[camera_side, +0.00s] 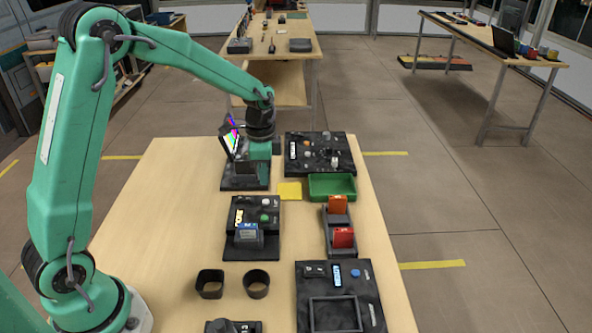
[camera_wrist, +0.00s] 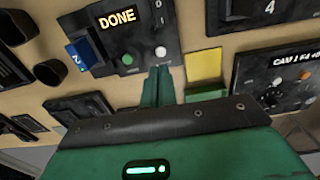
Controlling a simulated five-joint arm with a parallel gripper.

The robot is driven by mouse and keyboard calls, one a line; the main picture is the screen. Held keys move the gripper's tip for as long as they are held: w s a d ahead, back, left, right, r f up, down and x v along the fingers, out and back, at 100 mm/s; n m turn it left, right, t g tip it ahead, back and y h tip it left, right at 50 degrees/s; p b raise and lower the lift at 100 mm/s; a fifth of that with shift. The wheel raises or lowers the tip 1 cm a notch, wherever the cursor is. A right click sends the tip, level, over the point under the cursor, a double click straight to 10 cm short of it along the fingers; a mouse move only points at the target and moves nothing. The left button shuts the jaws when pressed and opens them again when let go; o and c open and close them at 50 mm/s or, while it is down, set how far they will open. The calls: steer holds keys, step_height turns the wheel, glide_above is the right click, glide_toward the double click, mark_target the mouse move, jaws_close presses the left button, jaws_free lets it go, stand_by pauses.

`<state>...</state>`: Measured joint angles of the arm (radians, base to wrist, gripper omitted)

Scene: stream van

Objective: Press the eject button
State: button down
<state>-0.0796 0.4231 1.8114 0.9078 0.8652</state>
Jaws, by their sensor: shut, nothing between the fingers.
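A black card device (camera_side: 240,251) stands mid-table with a green button (camera_side: 265,217), a white button (camera_side: 266,202) and a blue card (camera_side: 249,235) in its slot. In the wrist view its display (camera_wrist: 117,20) reads DONE, and the green button (camera_wrist: 127,59), white button (camera_wrist: 161,50) and blue card (camera_wrist: 82,56) show. I cannot read which button is eject. My gripper (camera_wrist: 158,70) is shut and empty, its fingertips just below the white button in that picture. In the side view my gripper (camera_side: 262,150) is behind the device and apart from it.
A yellow pad (camera_side: 290,191) and a green tray (camera_side: 332,186) lie behind right. A black holder (camera_side: 341,218) with orange and red cards stands right. A knob panel (camera_side: 320,150) is at the back. Two dark cups (camera_side: 210,283) stand in front; the left tabletop is clear.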

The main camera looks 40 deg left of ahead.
mark_target(265, 202)
steer(key=shift+f, duration=3.05)
steer(key=shift+s+f, duration=0.1)
steer(key=shift+f, duration=0.95)
steer(key=shift+r, duration=0.15)
step_height(265, 202, up, 15)
steer(key=shift+w, duration=0.25)
